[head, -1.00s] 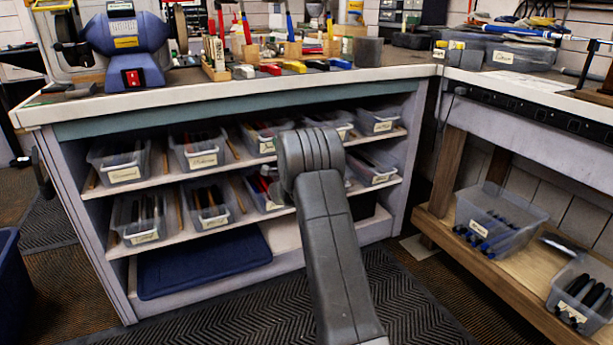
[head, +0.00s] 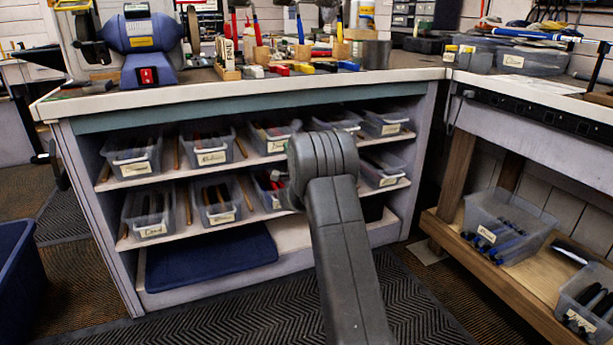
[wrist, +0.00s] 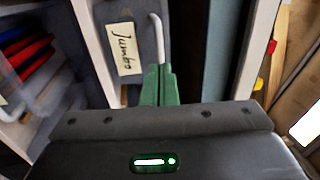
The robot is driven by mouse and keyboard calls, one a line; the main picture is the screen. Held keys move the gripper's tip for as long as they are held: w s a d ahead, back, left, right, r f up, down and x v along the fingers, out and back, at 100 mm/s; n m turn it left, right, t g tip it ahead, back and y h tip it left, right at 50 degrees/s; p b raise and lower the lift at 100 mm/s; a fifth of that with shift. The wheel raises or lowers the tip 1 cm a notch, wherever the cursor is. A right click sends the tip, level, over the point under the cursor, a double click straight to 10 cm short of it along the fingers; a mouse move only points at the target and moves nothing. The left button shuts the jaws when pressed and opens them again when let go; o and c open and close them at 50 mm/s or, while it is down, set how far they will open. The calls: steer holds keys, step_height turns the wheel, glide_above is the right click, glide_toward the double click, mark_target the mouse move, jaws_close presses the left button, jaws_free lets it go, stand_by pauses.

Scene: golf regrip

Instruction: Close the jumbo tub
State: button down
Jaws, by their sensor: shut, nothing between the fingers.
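The jumbo tub shows in the wrist view as a grey front with a cream label (wrist: 124,48) reading "Jumbo", seen sideways. A pale hooked rod (wrist: 158,38) stands beside the label, just past my fingertips. My gripper (wrist: 160,82) has green fingers, pressed together and empty, close to the tub front; I cannot tell if they touch it. In the head view my own arm hides the gripper, and the tub labels are too small to tell which is the jumbo one.
The bench (head: 250,93) holds a blue grinder (head: 138,42) and several tools. Labelled tubs fill its two upper shelves; a dark blue flat item (head: 210,262) lies below. A side bench with a low wooden shelf (head: 535,272) stands right. A blue bin (head: 18,275) stands left.

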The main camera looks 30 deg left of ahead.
steer(key=p+v, duration=0.2)
steer(key=v, duration=0.7)
steer(key=shift+s+d+f, duration=0.15)
steer(key=shift+s+d, duration=0.05)
steer(key=shift+d, duration=0.05)
